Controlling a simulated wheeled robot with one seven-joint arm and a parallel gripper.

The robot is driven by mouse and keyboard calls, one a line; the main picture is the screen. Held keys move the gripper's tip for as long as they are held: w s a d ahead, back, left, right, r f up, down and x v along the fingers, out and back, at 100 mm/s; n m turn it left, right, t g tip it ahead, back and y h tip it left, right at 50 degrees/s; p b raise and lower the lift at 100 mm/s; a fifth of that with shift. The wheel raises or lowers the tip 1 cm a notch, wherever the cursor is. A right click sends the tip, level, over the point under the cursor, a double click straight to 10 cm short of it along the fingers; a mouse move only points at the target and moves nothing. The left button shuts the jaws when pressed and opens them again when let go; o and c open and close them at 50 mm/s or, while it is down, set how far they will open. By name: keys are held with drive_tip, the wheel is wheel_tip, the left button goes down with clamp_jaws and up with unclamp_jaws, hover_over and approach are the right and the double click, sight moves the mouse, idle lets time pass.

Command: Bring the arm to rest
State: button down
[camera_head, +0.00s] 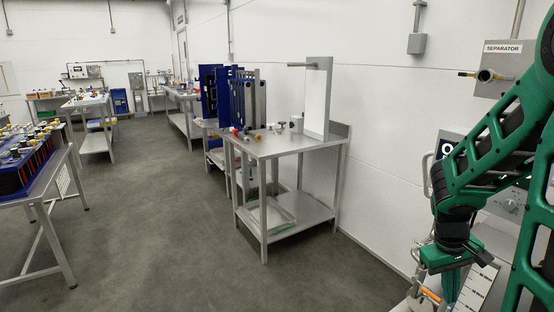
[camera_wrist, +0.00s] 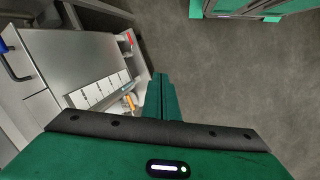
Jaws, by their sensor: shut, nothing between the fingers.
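My green arm comes in from the right edge of the head view, bent at the elbow with its lower part hanging down. My gripper (camera_head: 450,287) points downward at the lower right, beside a white panel with dark marks (camera_head: 477,287). In the wrist view my gripper (camera_wrist: 161,82) shows its two green fingers together, with nothing between them. I cannot tell whether the fingers touch anything.
A separator box (camera_head: 503,68) is on the wall close behind my arm. A steel table (camera_head: 275,146) with an upright white panel (camera_head: 316,100) stands ahead. A bench with blue racks (camera_head: 25,165) is at the left. The grey floor (camera_head: 160,220) between is clear.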

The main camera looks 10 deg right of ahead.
drive_tip(key=s+a+r+m+y, duration=0.1)
drive_tip(key=s+a+r+m, duration=0.1)
drive_tip(key=s+a+r, duration=0.2)
drive_tip(key=s+a+r+m+t+y, duration=0.1)
drive_tip(key=s+a+r+m+y, duration=0.1)
drive_tip(key=s+a+r, duration=0.3)
drive_tip(key=s+m, duration=0.1)
drive_tip(key=s, duration=0.3)
drive_tip(key=shift+s+r, duration=0.2)
drive_tip(key=shift+r, duration=0.15)
